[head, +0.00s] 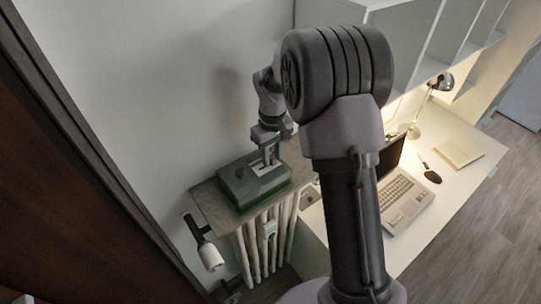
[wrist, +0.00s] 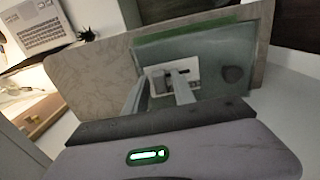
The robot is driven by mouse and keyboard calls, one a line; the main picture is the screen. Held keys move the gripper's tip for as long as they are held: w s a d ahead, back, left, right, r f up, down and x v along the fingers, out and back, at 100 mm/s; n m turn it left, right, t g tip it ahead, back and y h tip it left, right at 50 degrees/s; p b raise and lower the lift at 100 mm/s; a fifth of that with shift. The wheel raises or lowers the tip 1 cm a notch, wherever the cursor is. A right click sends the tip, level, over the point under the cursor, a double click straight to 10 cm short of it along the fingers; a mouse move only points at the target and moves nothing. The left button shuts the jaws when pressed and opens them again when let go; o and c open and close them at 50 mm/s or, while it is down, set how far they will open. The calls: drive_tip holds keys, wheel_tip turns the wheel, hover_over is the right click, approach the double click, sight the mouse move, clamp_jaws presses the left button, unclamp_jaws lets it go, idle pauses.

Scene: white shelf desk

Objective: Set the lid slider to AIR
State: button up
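A dark grey-green box (head: 255,180) sits on the ledge above the radiator in the head view. In the wrist view its lid (wrist: 215,58) carries a light plate (wrist: 192,67) with dark slot-like marks, where the slider seems to be. No lettering is legible, so I cannot tell the slider's setting. My gripper (head: 270,158) points down at the lid in the head view. In the wrist view my gripper (wrist: 162,80) has its two fingers apart, with their tips over the plate. Whether they touch the slider is unclear.
A round dark knob (wrist: 233,74) is on the lid, right of the plate. The ledge (wrist: 90,75) has bare room beside the box. A white desk with a laptop (head: 403,198), a lamp (head: 440,83) and a notebook (head: 459,152) stands to the right.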

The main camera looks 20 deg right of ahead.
sight(272, 158)
drive_tip(key=shift+r, duration=0.1)
wheel_tip(272, 158, up, 17)
drive_tip(key=shift+r+p, duration=0.15)
drive_tip(key=shift+p, duration=0.45)
drive_tip(key=s+a+f+m+t+b, duration=0.2)
drive_tip(key=s+f+b, duration=0.7)
drive_tip(key=b, duration=0.2)
drive_tip(key=s+a+f+m+t+y+b, duration=0.1)
drive_tip(key=s+a+f+m+t+b, duration=0.1)
drive_tip(key=s+f+b, duration=0.7)
drive_tip(key=s+a+f+m+t+y+b, duration=0.1)
drive_tip(key=s+a+f+m+b, duration=0.2)
drive_tip(key=s+f+b, duration=0.5)
drive_tip(key=shift+s+a+f+m+t+b, duration=0.15)
drive_tip(key=shift+f+b, duration=0.35)
drive_tip(key=shift+b, duration=0.3)
drive_tip(key=shift+s+a+f+m+t+b, duration=0.1)
drive_tip(key=shift+f+m+b, duration=0.1)
drive_tip(key=shift+f+b, duration=0.45)
drive_tip(key=shift+s+a+f+m+t+b, duration=0.15)
drive_tip(key=shift+f+b, duration=0.25)
drive_tip(key=shift+b, duration=0.5)
